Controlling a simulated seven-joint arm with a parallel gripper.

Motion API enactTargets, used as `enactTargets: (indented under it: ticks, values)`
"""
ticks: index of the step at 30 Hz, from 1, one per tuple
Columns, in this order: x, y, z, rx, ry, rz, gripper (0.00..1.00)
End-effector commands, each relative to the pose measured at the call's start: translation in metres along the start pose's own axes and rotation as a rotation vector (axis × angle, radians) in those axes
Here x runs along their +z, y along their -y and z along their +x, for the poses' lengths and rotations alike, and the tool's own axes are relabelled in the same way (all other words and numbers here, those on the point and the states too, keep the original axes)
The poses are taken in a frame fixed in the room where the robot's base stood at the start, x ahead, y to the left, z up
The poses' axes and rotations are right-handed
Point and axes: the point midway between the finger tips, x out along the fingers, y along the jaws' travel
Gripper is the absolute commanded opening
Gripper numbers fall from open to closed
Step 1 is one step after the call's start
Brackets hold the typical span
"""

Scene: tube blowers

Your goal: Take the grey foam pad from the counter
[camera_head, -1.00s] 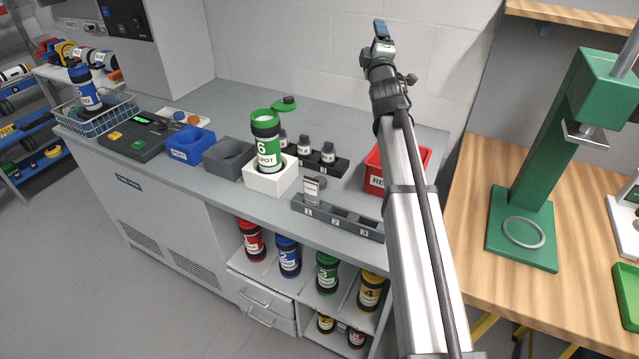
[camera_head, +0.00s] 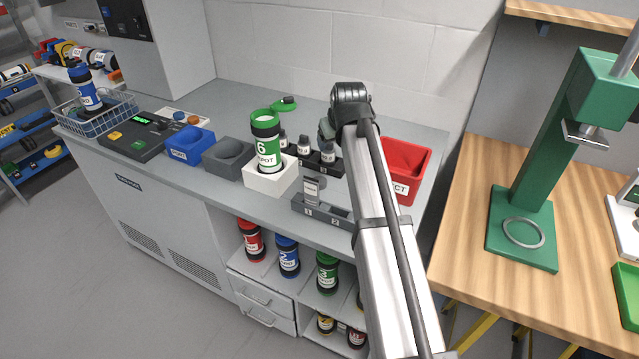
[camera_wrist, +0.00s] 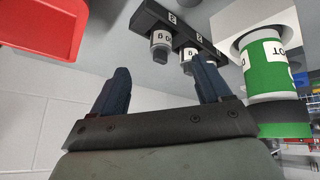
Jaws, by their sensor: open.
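On the counter (camera_head: 345,110), the only grey pad-like thing I see is a dark grey block (camera_head: 228,158) with a round hollow, between a blue bin and a white holder. I cannot tell whether it is foam. In the head view my gripper (camera_head: 326,130) is mostly hidden by my wrist, above the back of the counter, to the right of the grey block. In the wrist view my gripper (camera_wrist: 161,68) has two dark blue fingers spread apart with nothing between them. The grey block does not show in the wrist view.
A green-banded canister (camera_head: 265,140) stands in a white holder (camera_head: 271,180). A vial rack (camera_head: 325,166), a numbered grey rack (camera_head: 318,208) and a red bin (camera_head: 408,160) are near my arm. A green lid (camera_head: 284,103) lies behind; a blue bin (camera_head: 190,145) is left.

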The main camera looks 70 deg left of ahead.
Motion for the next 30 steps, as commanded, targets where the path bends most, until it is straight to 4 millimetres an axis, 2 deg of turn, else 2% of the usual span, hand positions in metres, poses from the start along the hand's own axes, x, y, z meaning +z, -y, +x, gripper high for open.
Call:
enactTargets:
  ticks: [3, 10, 21, 25, 30]
  values:
    - [0.02, 0.024, -0.004, -0.062, 0.094, 0.054, 0.77]
    - [0.035, 0.04, -0.002, -0.105, 0.17, 0.095, 0.77]
    - [0.044, 0.047, 0.056, -0.104, 0.171, 0.094, 0.77]
    - [0.046, 0.048, 0.07, -0.104, 0.169, 0.093, 0.77]
    - [0.048, 0.049, 0.077, -0.103, 0.169, 0.093, 0.77]
